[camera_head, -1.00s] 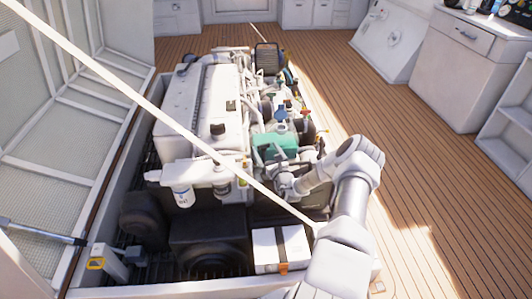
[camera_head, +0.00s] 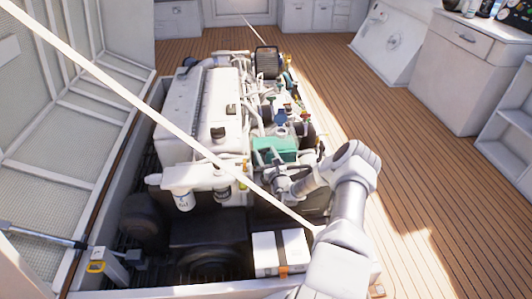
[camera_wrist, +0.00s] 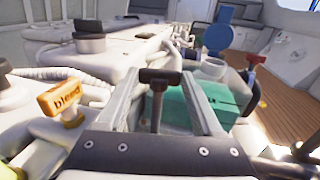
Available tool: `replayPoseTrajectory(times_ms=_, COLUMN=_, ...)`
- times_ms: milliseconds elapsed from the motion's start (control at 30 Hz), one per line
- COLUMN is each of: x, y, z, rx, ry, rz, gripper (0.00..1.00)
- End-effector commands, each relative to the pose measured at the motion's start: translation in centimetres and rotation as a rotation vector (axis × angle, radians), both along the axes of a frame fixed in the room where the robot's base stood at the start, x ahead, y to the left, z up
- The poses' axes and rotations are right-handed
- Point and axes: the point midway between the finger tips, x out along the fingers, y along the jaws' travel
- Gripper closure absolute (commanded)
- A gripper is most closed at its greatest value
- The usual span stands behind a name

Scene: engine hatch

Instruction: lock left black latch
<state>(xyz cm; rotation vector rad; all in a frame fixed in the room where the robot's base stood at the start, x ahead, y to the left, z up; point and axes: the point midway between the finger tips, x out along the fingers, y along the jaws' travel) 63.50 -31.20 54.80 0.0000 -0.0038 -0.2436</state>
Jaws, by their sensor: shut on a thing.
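In the wrist view, a black T-shaped latch (camera_wrist: 158,78) with a straight stem stands between the two grey fingers of my gripper (camera_wrist: 165,75). The fingers are closed in on its crossbar, one on each side. Behind it is a teal box (camera_wrist: 178,108), which also shows on the engine's near right side in the head view (camera_head: 275,149). In the head view my gripper (camera_head: 281,184) is at the engine just in front of the teal box. The latch cannot be made out there.
A yellow "bleed" knob (camera_wrist: 62,100) is left of my gripper. A blue valve (camera_wrist: 220,30) and a red handle (camera_wrist: 256,60) are on the right. The white engine (camera_head: 200,110) fills the hatch. A pale diagonal bar (camera_head: 130,102) crosses the head view. Deck floor (camera_head: 410,150) is clear on the right.

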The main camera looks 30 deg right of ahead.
Motion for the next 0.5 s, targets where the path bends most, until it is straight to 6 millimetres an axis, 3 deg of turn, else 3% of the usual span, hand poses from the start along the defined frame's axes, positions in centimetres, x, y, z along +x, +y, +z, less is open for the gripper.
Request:
replayPoseTrajectory(times_ms=300, x=0.24, y=0.62, z=0.36, rx=0.004, ry=0.001, rz=-0.189, gripper=0.88)
replayPoseTrajectory(times_ms=500, x=0.16, y=0.54, z=0.04, rx=0.001, ry=0.003, rz=-0.224, gripper=0.88)
